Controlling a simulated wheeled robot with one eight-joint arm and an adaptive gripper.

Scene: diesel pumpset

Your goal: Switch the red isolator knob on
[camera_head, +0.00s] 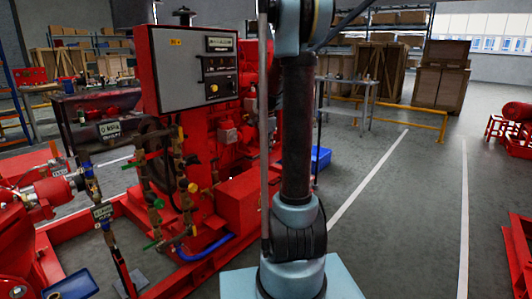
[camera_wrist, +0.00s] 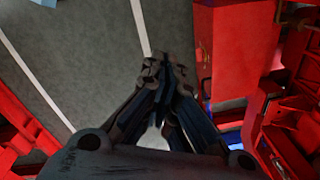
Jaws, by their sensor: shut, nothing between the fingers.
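The grey control panel (camera_head: 187,68) faces me on a red cabinet, left of my arm in the head view. The head view shows my arm upright, but not the gripper's fingers.
Red pump machinery (camera_head: 240,200) with valves and pipes fills the left. In the wrist view, a red box-like part (camera_wrist: 232,55) lies close to the right of the fingers. A blue bin (camera_head: 320,158) stands behind my arm. Floor with white lines (camera_head: 365,180) is open at right.

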